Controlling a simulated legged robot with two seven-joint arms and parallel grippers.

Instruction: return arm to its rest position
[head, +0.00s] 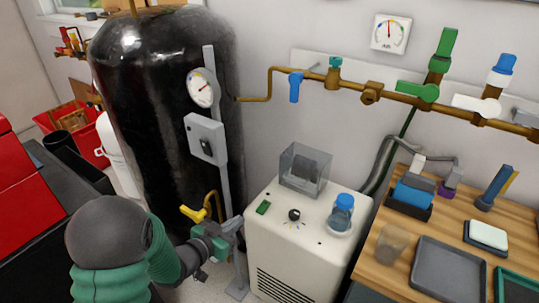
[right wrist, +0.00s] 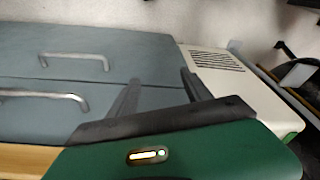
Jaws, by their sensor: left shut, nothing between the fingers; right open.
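My left arm comes in from the lower left of the head view, with a dark rounded joint and green sleeves. Its green and grey gripper (head: 234,226) is shut and empty. In the picture it lies in front of the foot of the black tank, just left of the white cabinet. A yellow valve lever (head: 194,213) shows close to it; I cannot tell whether they touch. My right gripper (right wrist: 160,76) shows in the right wrist view, its two dark fingers apart with nothing held. It is outside the head view.
The black tank (head: 150,110) stands behind my left gripper. The white cabinet (head: 270,235) carries a clear box (head: 305,168) and a blue-capped jar (head: 342,212). A wooden bench (head: 385,272) with trays is at right. Grey drawers (right wrist: 75,90) with handles lie beyond my right gripper.

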